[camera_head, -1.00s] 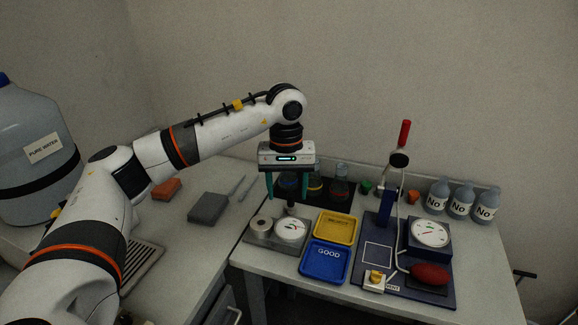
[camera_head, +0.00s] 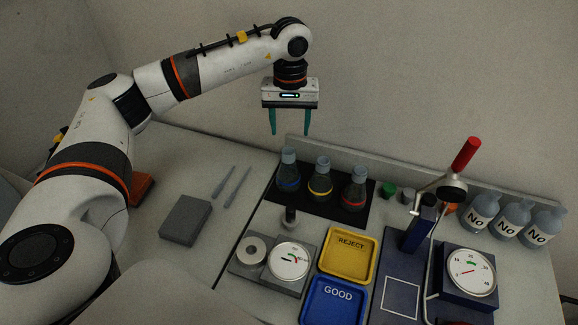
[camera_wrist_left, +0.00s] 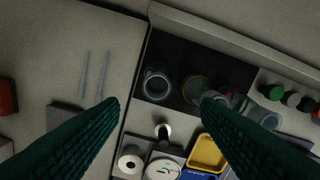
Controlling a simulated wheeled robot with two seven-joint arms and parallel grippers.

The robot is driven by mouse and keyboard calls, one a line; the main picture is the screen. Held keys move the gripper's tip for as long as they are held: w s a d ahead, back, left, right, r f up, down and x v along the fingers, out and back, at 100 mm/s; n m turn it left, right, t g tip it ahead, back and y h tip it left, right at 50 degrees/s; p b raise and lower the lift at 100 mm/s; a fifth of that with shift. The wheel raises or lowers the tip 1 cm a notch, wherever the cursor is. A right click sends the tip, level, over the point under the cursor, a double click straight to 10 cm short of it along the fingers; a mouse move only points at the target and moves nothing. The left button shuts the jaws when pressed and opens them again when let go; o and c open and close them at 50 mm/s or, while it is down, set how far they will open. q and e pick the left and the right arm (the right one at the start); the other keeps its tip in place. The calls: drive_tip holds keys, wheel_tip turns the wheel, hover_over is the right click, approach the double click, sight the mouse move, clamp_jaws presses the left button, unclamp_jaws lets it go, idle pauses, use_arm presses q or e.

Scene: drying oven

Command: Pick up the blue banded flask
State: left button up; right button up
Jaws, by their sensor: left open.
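The blue banded flask (camera_head: 288,172) stands upright at the left end of a row of flasks on a black mat (camera_head: 327,210). Beside it stand a yellow banded flask (camera_head: 320,180) and a red banded flask (camera_head: 354,188). My left gripper (camera_head: 289,132) is open and empty, with its fingers pointing down above the blue banded flask and apart from it. In the left wrist view, a flask (camera_wrist_left: 156,84) that appears to be the blue banded one shows between the spread fingers; its band is not clear there. My right gripper is not in view.
A dial gauge (camera_head: 290,262), yellow REJECT tray (camera_head: 347,254) and blue GOOD tray (camera_head: 334,300) lie in front of the mat. A stand with a red handle (camera_head: 466,154) rises at right, near white-labelled bottles (camera_head: 508,220). A low ledge runs behind the flasks.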

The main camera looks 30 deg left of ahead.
sight(288, 160)
use_arm(q)
drive_tip(key=f, duration=0.3)
drive_tip(key=shift+s+f+p, duration=0.2)
drive_tip(key=shift+f+p, duration=0.1)
drive_tip(key=shift+p, duration=0.1)
drive_tip(key=shift+w+f+p, duration=0.1)
drive_tip(key=shift+f+p, duration=0.2)
drive_tip(key=shift+f, duration=0.3)
drive_tip(key=f, duration=0.1)
drive_tip(key=f+p, duration=0.1)
drive_tip(key=f, duration=0.1)
drive_tip(key=shift+a+f+p, duration=0.2)
drive_tip(key=shift+f+p, duration=0.05)
drive_tip(key=shift+p, duration=0.05)
drive_tip(key=shift+f, duration=0.55)
drive_tip(key=c, duration=1.2)
clamp_jaws()
drive_tip(key=shift+r, duration=0.15)
